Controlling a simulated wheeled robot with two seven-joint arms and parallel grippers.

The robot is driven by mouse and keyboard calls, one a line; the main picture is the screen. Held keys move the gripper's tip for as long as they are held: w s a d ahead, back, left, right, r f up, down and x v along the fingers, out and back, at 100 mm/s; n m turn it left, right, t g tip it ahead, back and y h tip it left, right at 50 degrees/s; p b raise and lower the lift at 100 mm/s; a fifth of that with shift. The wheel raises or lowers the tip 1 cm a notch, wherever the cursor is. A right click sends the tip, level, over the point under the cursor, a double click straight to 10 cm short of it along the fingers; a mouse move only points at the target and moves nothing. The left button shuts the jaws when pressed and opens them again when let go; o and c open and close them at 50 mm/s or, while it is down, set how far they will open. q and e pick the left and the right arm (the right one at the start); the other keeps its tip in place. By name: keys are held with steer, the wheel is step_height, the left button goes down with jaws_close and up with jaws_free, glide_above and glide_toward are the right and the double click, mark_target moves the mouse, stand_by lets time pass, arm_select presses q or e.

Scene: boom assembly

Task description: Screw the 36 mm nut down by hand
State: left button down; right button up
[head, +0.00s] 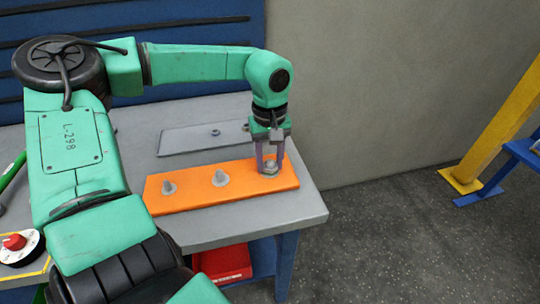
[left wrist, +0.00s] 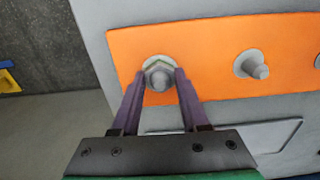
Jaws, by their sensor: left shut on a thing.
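An orange plate (head: 195,199) lies on the grey table, with three grey studs along it. My left gripper (head: 270,163) points straight down over the stud at the plate's right end. Its fingers are shut on the nut (head: 270,168) around that stud. In the left wrist view, the nut (left wrist: 158,73) is between the two fingertips (left wrist: 158,80), with the stud's round end in its middle. The middle stud (head: 220,178) and the left stud (head: 168,187) stand free, each with a wider base. My right gripper is not in view.
A grey plate (head: 185,140) with a small ring-like part (head: 215,132) lies behind the orange plate. The table's right edge (head: 310,190) is close to the gripper. A red bin (head: 227,262) is under the table. A yellow post (head: 500,120) stands at far right.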

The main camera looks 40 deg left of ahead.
arm_select(q)
steer(key=m, duration=0.3)
steer(key=shift+m, duration=0.3)
steer(key=shift+a+m, duration=0.1)
steer(key=shift+m, duration=1)
steer(key=m+p, duration=0.1)
steer(key=m, duration=0.3)
steer(key=shift+c, duration=1.7)
jaws_free()
